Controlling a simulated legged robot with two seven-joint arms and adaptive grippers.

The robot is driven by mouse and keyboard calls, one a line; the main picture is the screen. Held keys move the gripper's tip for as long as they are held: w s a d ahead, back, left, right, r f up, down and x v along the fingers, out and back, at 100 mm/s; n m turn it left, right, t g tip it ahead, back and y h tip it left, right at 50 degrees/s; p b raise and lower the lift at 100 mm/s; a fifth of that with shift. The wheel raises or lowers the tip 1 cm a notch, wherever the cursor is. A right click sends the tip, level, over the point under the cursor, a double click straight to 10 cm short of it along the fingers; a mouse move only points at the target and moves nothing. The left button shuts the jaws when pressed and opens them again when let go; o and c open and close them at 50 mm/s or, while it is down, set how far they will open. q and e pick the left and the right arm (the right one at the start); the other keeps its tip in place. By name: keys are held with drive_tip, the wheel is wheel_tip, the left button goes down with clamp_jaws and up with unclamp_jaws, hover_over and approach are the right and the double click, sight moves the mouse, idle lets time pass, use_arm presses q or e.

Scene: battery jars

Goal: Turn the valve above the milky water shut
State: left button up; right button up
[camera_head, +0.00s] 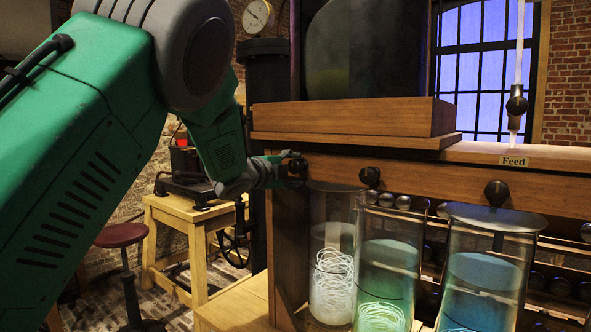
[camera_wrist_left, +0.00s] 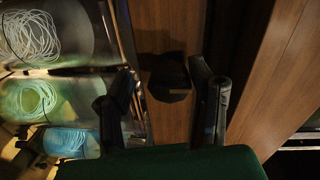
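Three glass jars stand in a row under a wooden beam. The left jar (camera_head: 332,240) looks pale and whitish, with a white coil inside. The middle jar (camera_head: 388,270) is greenish and the right jar (camera_head: 484,275) is blue. Dark valve knobs sit on the beam: a left knob (camera_head: 298,166), a middle knob (camera_head: 370,177) and a right knob (camera_head: 497,193). My left gripper (camera_head: 286,168) is at the left knob, above the pale jar. In the left wrist view my gripper (camera_wrist_left: 165,100) is open, its fingers apart on both sides of the dark knob (camera_wrist_left: 172,78). My right gripper is not in view.
A wooden ledge (camera_head: 340,118) juts out above the knobs. A "Feed" label (camera_head: 514,161) and a vertical pipe with a fitting (camera_head: 516,105) are at the right. A wooden workbench (camera_head: 190,215) and red stool (camera_head: 122,235) stand at the left.

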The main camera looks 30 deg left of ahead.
use_arm(q)
drive_tip(key=shift+s+r, duration=0.1)
drive_tip(key=shift+r, duration=0.15)
drive_tip(key=s+a, duration=0.1)
drive_tip(key=s, duration=1)
drive_tip(key=shift+s+r, duration=0.3)
drive_tip(key=shift+s, duration=0.05)
